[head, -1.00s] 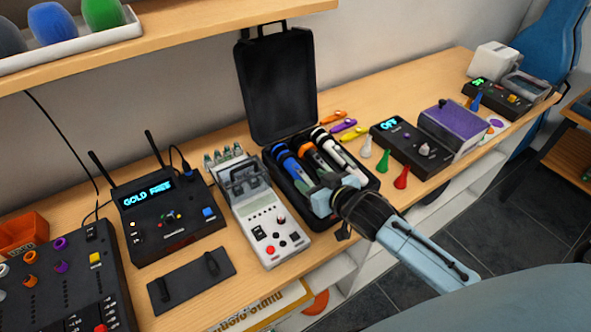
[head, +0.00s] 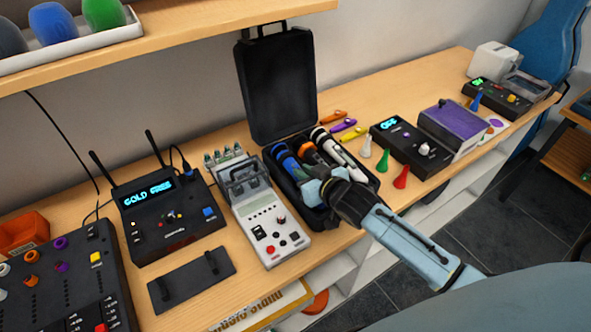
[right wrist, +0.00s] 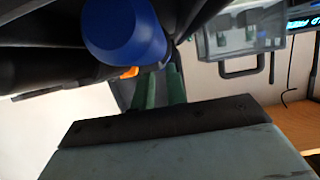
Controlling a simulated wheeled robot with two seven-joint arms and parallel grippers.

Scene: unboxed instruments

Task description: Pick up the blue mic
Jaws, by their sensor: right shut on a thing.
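The blue mic (head: 284,158) lies in the left slot of the open black case (head: 372,184), its blue head toward the lid. My right gripper (head: 304,177) reaches into the front left of the case and is shut on the blue mic near its lower body. In the right wrist view a round blue part of the mic (right wrist: 123,30) is close beside the green finger pads (right wrist: 160,88). The exact contact is hidden by the gripper. My left gripper is not in view.
An orange-topped mic (head: 306,146) and a white mic (head: 325,142) lie beside the blue one. The case lid (head: 277,85) stands upright behind. A grey-white device (head: 268,220) stands close on the left. A black box with a display (head: 410,145) and small pegs are right.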

